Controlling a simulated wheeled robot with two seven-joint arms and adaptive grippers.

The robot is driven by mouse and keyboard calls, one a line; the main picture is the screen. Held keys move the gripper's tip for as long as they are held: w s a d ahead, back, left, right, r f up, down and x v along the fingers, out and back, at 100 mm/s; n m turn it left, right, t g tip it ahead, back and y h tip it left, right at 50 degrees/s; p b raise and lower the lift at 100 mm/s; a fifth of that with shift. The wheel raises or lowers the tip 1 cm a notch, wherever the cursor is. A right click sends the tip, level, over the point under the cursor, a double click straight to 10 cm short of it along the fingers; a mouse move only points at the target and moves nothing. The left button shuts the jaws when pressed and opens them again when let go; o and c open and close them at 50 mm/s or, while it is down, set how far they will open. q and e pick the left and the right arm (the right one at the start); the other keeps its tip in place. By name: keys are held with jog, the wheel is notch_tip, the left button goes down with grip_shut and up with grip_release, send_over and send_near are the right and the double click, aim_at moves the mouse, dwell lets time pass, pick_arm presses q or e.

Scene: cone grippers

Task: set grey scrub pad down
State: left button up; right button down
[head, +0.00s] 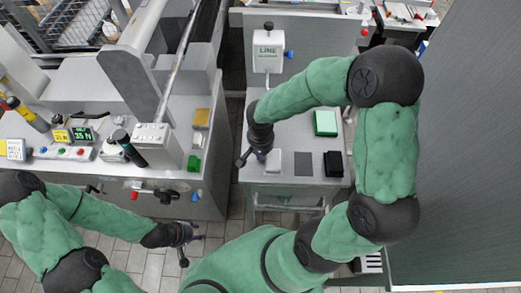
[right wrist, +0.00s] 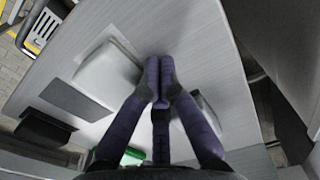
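My right gripper (head: 251,160) is low over the grey worktop, beside a pale grey-white block (head: 274,160). I cannot tell which of these is the grey scrub pad. My left gripper (head: 190,242) is open and empty, low at left.
A black block (head: 333,163) and a green-edged pale block (head: 325,122) share the worktop. Another pale item (right wrist: 206,112) is partly behind a finger. A machine bench (head: 190,92) is at left, across a floor gap.

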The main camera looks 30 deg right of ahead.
pick_arm(q)
jog(key=shift+f, duration=0.25)
pick_arm(e)
jog(key=shift+w+d+r, duration=0.1)
jog(key=shift+w+d, duration=0.5)
jog(key=shift+w, duration=0.25)
jog(key=shift+w+d+r, duration=0.1)
jog(key=shift+w+d, duration=0.45)
jog(key=shift+w, duration=0.25)
jog(key=w+d, duration=0.1)
jog(key=w, duration=0.1)
jog(key=w+d, duration=0.1)
jog(key=w, duration=0.1)
jog(key=w+d, duration=0.2)
jog(key=shift+d, duration=0.1)
pick_arm(q)
jog(key=shift+r, duration=0.3)
pick_arm(e)
jog(key=shift+f, duration=0.1)
